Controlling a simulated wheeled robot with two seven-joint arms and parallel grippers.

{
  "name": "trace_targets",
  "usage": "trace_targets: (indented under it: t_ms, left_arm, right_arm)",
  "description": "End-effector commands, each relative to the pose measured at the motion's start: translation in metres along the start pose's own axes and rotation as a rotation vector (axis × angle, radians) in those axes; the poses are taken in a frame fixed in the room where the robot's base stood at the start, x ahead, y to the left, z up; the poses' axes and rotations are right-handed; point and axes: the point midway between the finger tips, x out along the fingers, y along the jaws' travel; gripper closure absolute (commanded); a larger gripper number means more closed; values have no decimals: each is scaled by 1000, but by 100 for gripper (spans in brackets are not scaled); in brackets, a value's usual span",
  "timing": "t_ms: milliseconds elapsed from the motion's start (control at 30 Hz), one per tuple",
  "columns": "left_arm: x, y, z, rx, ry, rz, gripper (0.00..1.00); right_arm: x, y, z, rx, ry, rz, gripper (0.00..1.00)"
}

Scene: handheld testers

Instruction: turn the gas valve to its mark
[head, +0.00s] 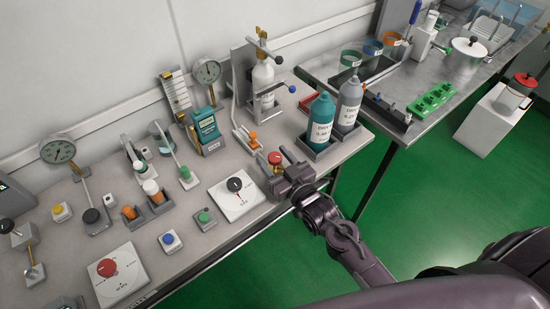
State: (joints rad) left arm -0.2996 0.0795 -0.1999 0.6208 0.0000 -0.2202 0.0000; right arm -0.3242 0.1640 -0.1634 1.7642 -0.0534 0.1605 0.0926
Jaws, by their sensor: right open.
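My right gripper (277,173) is open at the front edge of the grey bench, with its arm coming in from the lower right. A small red knob on a brass-coloured body (275,158) is right at its fingertips; contact cannot be made out. A white dial plate with a black knob (234,185) lies just left of the gripper, and a second white plate with a red knob (107,268) is at the lower left. Their print is too small to read, so which control is the gas valve cannot be told for certain. My left gripper is out of view.
A teal bottle (321,118) and a grey bottle (348,104) stand in holders close behind the gripper. A clamped white cylinder (263,78), gauges and small testers crowd the bench. A steel table (447,124) stands to the right, with green floor between.

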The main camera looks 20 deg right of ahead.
Motion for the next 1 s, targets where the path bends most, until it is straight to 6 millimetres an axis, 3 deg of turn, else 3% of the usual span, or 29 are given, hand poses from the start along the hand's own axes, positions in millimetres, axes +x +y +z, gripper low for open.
trace_targets:
  t_ms: [500,1000]
  left_arm:
    - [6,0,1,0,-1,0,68]
    - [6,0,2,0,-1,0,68]
  right_arm:
    - [-71,0,1,-1,-1,0,46]
    - [-76,0,0,0,1,0,46]
